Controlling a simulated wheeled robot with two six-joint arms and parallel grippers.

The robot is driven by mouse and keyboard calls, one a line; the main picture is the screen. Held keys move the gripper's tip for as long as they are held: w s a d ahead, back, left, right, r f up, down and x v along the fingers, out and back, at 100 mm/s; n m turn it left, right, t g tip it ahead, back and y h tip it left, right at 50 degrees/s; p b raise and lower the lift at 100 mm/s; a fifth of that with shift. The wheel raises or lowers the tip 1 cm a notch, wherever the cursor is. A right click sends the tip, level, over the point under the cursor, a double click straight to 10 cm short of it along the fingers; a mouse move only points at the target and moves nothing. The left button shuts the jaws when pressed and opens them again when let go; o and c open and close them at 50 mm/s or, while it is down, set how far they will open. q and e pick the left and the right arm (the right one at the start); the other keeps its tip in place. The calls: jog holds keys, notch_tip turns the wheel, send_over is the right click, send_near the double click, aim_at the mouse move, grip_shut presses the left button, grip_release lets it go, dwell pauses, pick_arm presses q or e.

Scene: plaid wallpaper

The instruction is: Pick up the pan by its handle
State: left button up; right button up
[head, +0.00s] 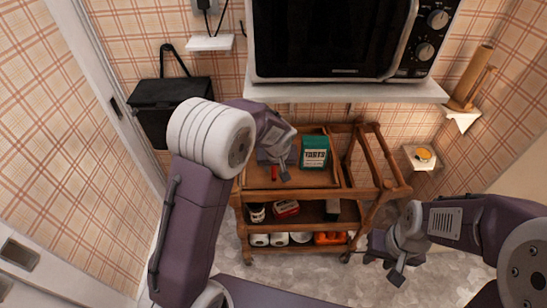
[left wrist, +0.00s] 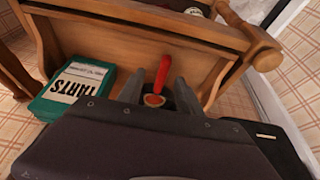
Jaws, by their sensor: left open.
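A small pan with a red handle (left wrist: 163,70) lies on the top tray of the wooden cart (head: 318,190). In the left wrist view its round, brownish bowl end (left wrist: 154,100) sits low between my fingers, with the handle pointing away. In the head view only a bit of the red handle (head: 274,173) shows beside my left gripper; the rest is hidden. My left gripper (head: 279,170) is open above the tray, its fingers on either side of the pan in the left wrist view (left wrist: 159,80); I see no grip on it. My right gripper (head: 392,270) hangs right of the cart, its jaw state unclear.
Cans and boxes fill the lower shelves. A microwave (head: 330,40) sits on a wall shelf (head: 350,92) above.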

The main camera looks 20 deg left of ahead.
aim_at(274, 170)
pick_arm(q)
jog(key=x, duration=0.1)
jog(key=b+x, duration=0.1)
jog(key=x, duration=0.3)
jog(key=shift+w+a+b, duration=0.15)
jog(key=shift+a+b, duration=0.2)
grip_shut()
jog(key=shift+r, duration=0.1)
dwell(0.9)
